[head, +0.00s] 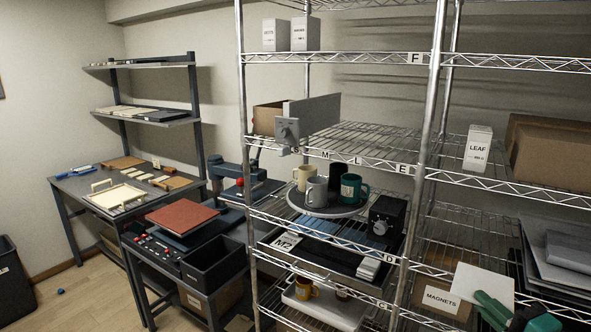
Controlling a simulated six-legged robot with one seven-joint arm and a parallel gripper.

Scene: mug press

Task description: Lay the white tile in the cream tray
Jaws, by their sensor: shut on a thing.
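My gripper (486,300) shows at the lower right as a dark green shape, partly cut off by the picture's bottom edge. It is shut on the white tile (482,281), a flat pale plate held tilted in front of the wire shelving. The fingers cover part of the tile's lower edge. The cream tray (118,197), shallow with upright handles at its ends, sits on the grey workbench at the far left. It is well apart from my gripper, beyond the shelving.
Wire shelving (437,120) stands between my gripper and the bench. It holds mugs on a round tray (328,207) and a magnets box (441,299). A press (238,182) and a cart with a black bin (213,263) stand beside the bench. Floor (90,293) shows at the left.

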